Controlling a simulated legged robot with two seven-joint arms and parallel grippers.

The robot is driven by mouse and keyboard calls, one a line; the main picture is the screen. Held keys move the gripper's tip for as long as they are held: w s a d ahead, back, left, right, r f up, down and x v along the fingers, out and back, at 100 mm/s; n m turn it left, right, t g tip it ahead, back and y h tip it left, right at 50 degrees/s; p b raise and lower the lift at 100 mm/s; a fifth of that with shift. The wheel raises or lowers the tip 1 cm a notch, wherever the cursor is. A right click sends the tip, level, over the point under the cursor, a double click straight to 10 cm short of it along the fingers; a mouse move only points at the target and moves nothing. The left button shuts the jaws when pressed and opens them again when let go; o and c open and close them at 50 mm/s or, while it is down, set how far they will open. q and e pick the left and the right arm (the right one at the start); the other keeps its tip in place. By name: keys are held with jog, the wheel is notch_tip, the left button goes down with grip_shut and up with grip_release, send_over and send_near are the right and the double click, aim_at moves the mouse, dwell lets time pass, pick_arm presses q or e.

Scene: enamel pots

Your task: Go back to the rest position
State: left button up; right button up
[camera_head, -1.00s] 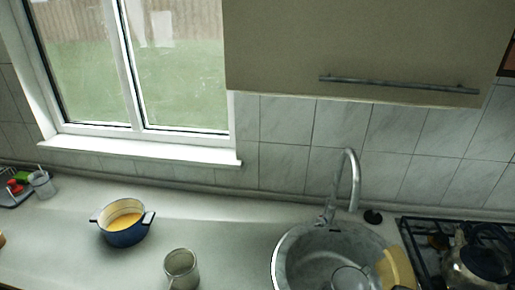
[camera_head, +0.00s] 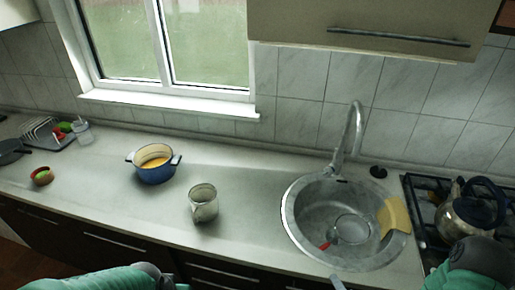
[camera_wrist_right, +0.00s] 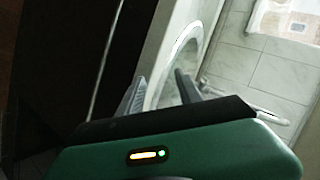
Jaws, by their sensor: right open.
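My right gripper (camera_wrist_right: 158,88) shows in the right wrist view with its two dark fingers apart and nothing between them. It is near the counter front, with the sink rim beyond it. Part of my right arm shows at the bottom right of the head view, in front of the stove. Part of my left arm shows at the bottom left of the head view, below the counter edge; its gripper is not visible. A blue enamel pot (camera_head: 155,170) with a yellow-orange inside stands on the counter (camera_head: 260,185). A pale grey metal-looking mug (camera_head: 203,204) stands right of it.
The round sink (camera_head: 300,225) holds a strainer-like item with a red handle (camera_head: 325,246); a yellow item (camera_head: 393,215) lies at its right rim. A kettle (camera_head: 468,212) stands on the stove. A dish rack (camera_head: 42,133) and small bowl (camera_head: 42,176) are at left.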

jog(key=s+a+r+n+g+h, duration=0.1)
jog(key=s+a+r+n+g, duration=0.4)
jog(key=s+r+n+g, duration=0.3)
notch_tip(320, 180, up, 4)
jog(key=n+g, duration=0.1)
jog(key=n, duration=0.2)
jog(key=shift+s+n+h, duration=0.2)
jog(key=shift+n+h, duration=0.1)
jog(key=shift+n, duration=0.1)
jog(key=shift+s+a, duration=0.1)
jog(key=shift+a, duration=0.1)
jog(key=shift+d, duration=0.1)
dwell(0.7)
